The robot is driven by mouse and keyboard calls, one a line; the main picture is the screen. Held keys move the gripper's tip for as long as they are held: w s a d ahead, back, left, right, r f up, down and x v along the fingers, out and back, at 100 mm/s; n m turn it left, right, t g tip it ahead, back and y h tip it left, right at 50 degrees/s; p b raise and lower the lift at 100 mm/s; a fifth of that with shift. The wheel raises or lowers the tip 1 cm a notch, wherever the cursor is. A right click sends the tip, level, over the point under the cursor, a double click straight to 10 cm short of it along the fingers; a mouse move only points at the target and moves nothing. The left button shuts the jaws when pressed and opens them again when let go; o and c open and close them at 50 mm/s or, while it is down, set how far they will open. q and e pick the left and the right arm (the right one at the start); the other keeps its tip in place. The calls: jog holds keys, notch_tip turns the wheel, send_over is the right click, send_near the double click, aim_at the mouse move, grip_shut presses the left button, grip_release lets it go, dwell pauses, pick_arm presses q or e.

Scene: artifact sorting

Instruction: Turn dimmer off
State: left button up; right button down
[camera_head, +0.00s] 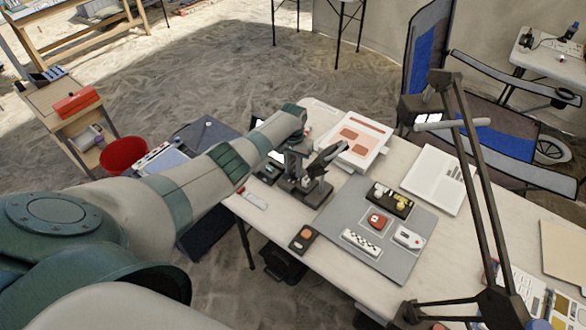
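A small dark box with an orange round patch (303,238), which looks like the dimmer, lies at the near left edge of the pale table. Its setting is too small to read. My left arm reaches in from the left, and its wrist ends over the table's far left part. My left gripper (292,163) is beyond the box, apart from it, beside a dark microscope-like instrument (316,190). The gripper's fingers blend with the dark instrument, so their opening is unclear. My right gripper is out of view.
A grey mat (342,203) holds several small items, including a red box (377,221) and a white device (408,237). A dark jointed lamp arm (480,190) rises at the right. Bare table surrounds the dimmer-like box.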

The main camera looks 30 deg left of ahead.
aim_at(293, 172)
pick_arm(q)
jog(key=o, duration=0.3)
jog(key=shift+r, duration=0.15)
jog(key=shift+r, duration=0.45)
notch_tip(293, 172, up, 16)
jog(key=b, duration=0.3)
jog(key=shift+r, duration=0.15)
dwell(0.5)
